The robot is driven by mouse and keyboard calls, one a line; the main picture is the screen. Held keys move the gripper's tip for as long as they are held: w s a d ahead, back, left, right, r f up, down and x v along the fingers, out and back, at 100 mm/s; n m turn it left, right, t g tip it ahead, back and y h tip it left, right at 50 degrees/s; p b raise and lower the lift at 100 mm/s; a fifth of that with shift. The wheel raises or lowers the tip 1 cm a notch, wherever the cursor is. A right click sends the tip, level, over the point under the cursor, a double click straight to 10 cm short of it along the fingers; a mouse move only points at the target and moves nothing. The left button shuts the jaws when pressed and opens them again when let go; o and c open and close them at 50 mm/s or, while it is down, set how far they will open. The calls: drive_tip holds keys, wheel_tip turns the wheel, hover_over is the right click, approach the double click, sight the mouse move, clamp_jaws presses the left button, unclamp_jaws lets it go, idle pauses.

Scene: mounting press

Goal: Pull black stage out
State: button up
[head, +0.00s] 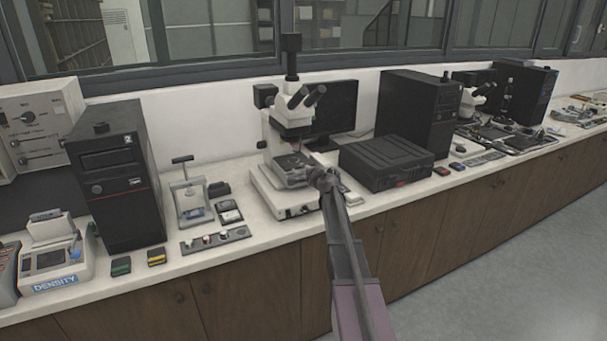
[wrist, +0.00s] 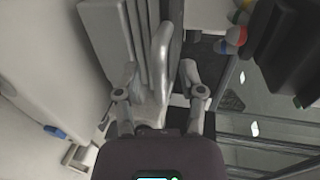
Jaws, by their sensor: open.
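The small mounting press (head: 191,208) stands on the bench left of the microscope, a pale frame with a dark T-shaped handle (head: 182,160) on top. I cannot make out a black stage on it with certainty. My gripper (head: 296,178) is well to the right of the press, in front of the microscope's lower part; contact cannot be told. In the wrist view my gripper (wrist: 158,70) has its two fingers spread, with a pale curved bar (wrist: 161,50) showing between them. I cannot tell whether they touch it.
The white microscope (head: 296,112) stands beside my gripper. A black case (head: 386,160) lies to its right, and a black tower (head: 116,180) stands left of the press. A strip with small knobs (head: 216,239) lies in front of the press. The floor at right is clear.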

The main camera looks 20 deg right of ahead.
clamp_jaws()
drive_tip(key=f+v, duration=0.1)
drive_tip(key=v, duration=0.7)
drive_tip(key=shift+s+f, duration=0.25)
drive_tip(key=shift+f, duration=0.15)
unclamp_jaws()
drive_tip(key=shift+w, duration=0.15)
